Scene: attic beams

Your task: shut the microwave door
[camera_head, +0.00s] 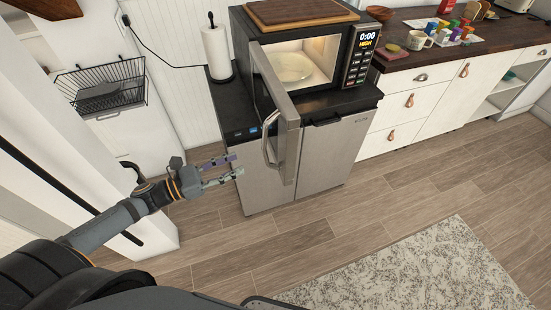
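The microwave (361,50) stands on a low steel-fronted cabinet with a dark top. Its door (276,84) is swung wide open toward me, and the lit inside shows a round glass plate (289,67). The door's curved handle (268,140) faces left, on the side toward my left gripper. My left gripper (238,164) is to the left of the handle, a little lower in the picture and apart from it. Its two fingers are spread with a narrow gap and nothing shows between them. My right gripper is not in view.
A wooden board (299,10) lies on the microwave. A paper towel roll (217,53) stands left of it. A wire basket (101,86) hangs at the left. A counter (455,47) with mugs and drawers is at the right. Wood floor and a rug (420,270) lie clear in front.

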